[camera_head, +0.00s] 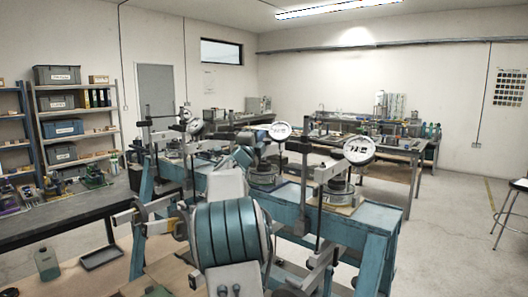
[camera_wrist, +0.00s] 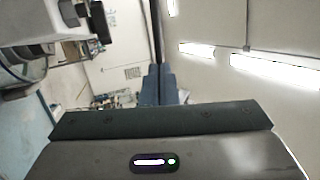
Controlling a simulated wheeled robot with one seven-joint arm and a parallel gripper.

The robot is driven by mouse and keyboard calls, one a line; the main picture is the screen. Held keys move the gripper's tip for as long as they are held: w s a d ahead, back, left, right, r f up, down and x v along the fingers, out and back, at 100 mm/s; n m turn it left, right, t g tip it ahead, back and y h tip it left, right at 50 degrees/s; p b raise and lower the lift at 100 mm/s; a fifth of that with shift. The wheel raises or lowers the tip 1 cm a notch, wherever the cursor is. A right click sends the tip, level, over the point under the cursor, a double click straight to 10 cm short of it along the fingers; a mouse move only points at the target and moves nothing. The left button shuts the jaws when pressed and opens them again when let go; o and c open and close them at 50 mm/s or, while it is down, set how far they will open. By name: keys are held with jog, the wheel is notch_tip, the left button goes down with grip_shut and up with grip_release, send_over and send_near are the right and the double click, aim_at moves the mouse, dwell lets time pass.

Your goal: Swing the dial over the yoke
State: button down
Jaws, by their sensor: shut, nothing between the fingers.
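Several round white dials stand on lever frames along the blue bench in the head view: a right one (camera_head: 359,150), a middle one (camera_head: 279,130) and a left one (camera_head: 194,125). I cannot tell which is the task's dial, and I cannot make out the yoke for certain. My gripper (camera_wrist: 159,68) shows in the wrist view with its blue-grey fingers together and nothing between them. In the head view my arm reaches toward the middle frame, and its own links hide where the fingers are. A pale block with a dark clamp (camera_wrist: 97,22) is at the wrist view's upper left, apart from the fingers.
The blue bench (camera_head: 372,217) carries posts and beams close around my arm. A dark upright post (camera_head: 305,185) stands right of my arm. A dark side table (camera_head: 60,222) is at left, shelves (camera_head: 75,112) behind it. A stool (camera_head: 510,210) stands right; the right floor is mostly clear.

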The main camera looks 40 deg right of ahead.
aim_at(267, 140)
jog(key=shift+w+d+n+t+y+b, duration=0.35)
jog(key=shift+w+d+n+t+y, duration=0.45)
jog(key=shift+w+d+t, duration=0.65)
jog(key=shift+w+d+n+t+y+b, duration=0.4)
jog(key=shift+w+d+n+t+y, duration=0.45)
jog(key=shift+d, duration=0.95)
jog(key=shift+w+d+n+t+y+b, duration=0.35)
jog(key=shift+w+d+n+t+y, duration=0.35)
jog(key=shift+w+d+t, duration=0.75)
jog(key=shift+s+d, duration=0.2)
jog(key=shift+s, duration=0.05)
jog(key=shift+a+f, duration=0.1)
jog(key=b+v, duration=1.3)
jog(key=b, duration=0.1)
jog(key=shift+s+a, duration=0.25)
jog(key=shift+s, duration=0.05)
